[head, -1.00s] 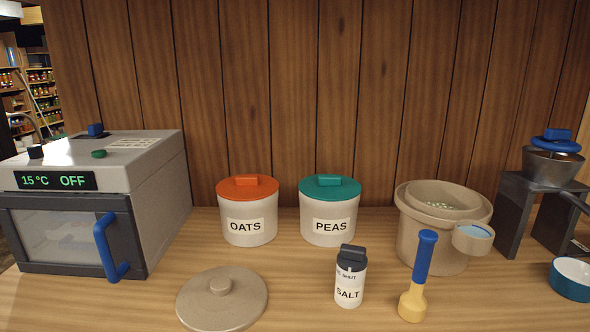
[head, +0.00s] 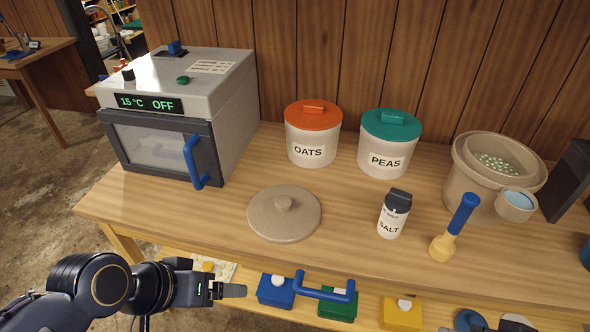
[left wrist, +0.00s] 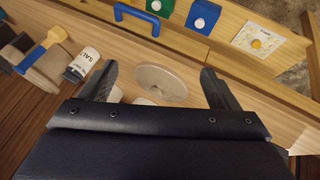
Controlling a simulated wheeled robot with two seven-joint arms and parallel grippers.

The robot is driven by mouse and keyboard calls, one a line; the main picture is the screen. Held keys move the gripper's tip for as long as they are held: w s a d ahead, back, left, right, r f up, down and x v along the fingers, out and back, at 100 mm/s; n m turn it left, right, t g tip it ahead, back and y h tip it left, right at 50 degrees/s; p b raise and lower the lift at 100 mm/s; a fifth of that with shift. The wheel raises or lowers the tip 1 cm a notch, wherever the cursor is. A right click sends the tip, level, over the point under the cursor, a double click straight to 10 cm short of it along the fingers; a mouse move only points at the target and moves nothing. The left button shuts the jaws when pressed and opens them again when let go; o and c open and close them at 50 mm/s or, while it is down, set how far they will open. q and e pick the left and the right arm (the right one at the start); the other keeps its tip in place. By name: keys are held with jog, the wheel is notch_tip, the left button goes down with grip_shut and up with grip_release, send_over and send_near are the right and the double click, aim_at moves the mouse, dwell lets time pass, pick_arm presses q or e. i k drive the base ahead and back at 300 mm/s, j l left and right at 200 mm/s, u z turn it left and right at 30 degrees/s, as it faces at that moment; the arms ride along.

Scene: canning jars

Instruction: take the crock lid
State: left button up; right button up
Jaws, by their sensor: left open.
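The crock lid (head: 284,213) is a round beige speckled disc with a small knob on top. It lies flat on the wooden counter, in front of the oats crock and left of the salt shaker. My left gripper (head: 232,290) is in the lower left of the head view, in front of the counter's edge and apart from the lid. In the left wrist view the lid (left wrist: 160,86) shows between the two spread, empty fingers (left wrist: 158,88). The beige crock (head: 470,198) stands at the right with a bowl of pale pellets in its top. My right gripper is not in view.
The oats canister (head: 312,153), peas canister (head: 385,163) and salt shaker (head: 393,215) stand behind and right of the lid. A blue-handled yellow tool (head: 455,226) is further right. A grey oven (head: 158,145) stands at left. A lower shelf holds coloured blocks and a blue handle (head: 325,292).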

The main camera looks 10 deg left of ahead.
aim_at(279, 214)
jog(key=i+l+u, duration=0.1)
jog(key=l+u, duration=0.2)
jog(key=l, duration=0.2)
jog(key=l+u, duration=0.25)
jog(key=l, duration=0.25)
jog(key=u, duration=1.7)
jog(key=i+l, duration=0.05)
